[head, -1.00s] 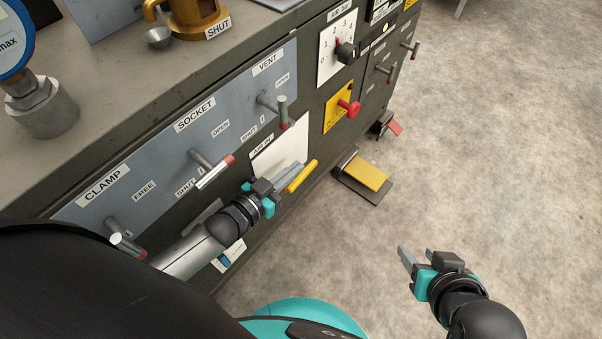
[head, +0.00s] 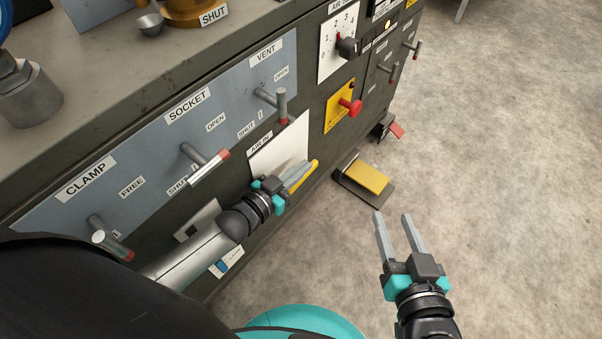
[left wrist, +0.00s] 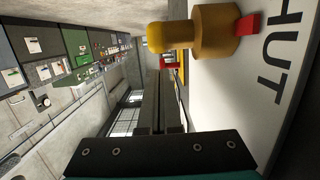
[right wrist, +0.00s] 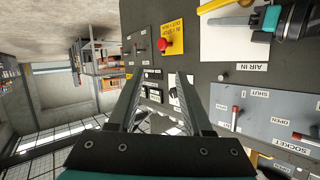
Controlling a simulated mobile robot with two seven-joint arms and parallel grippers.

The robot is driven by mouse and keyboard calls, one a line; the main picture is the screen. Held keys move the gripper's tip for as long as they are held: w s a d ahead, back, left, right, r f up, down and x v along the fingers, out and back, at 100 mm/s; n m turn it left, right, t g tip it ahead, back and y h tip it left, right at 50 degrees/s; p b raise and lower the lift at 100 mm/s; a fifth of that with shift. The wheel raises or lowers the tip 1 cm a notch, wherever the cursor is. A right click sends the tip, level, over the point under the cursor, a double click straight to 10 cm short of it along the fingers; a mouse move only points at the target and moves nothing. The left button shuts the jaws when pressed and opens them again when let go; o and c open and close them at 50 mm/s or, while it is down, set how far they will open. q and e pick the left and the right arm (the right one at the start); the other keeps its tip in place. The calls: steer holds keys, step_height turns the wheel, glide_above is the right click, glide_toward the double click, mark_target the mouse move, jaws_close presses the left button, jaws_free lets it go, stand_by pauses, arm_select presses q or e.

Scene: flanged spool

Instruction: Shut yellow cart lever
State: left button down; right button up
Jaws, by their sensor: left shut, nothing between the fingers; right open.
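The yellow lever (head: 304,178) sits on the white AIR IN plate (head: 276,155) low on the cart's front. In the left wrist view its yellow handle and brass-coloured hub (left wrist: 214,30) are close, with a red mark beside the letters "HUT". My left gripper (head: 301,170) is shut and empty, its fingers alongside the lever and partly covering it in the head view; I cannot tell whether they touch. The lever also shows at the top of the right wrist view (right wrist: 216,5). My right gripper (head: 392,220) is open and empty, away from the lever over the floor.
Above the plate, a blue-grey panel (head: 150,160) carries the CLAMP, SOCKET and VENT handles, which stick out. A red knob on a yellow plate (head: 340,108) is to the right. A yellow pedal (head: 367,178) lies on the floor. The floor at right is clear.

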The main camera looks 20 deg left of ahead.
arm_select(q)
steer(key=shift+f+b, duration=0.5)
steer(key=shift+f, duration=0.25)
arm_select(e)
steer(key=shift+s+a+r+t+y, duration=0.35)
steer(key=shift+a+r+t+y, duration=0.3)
steer(key=shift+t, duration=0.35)
steer(key=shift+m, duration=0.3)
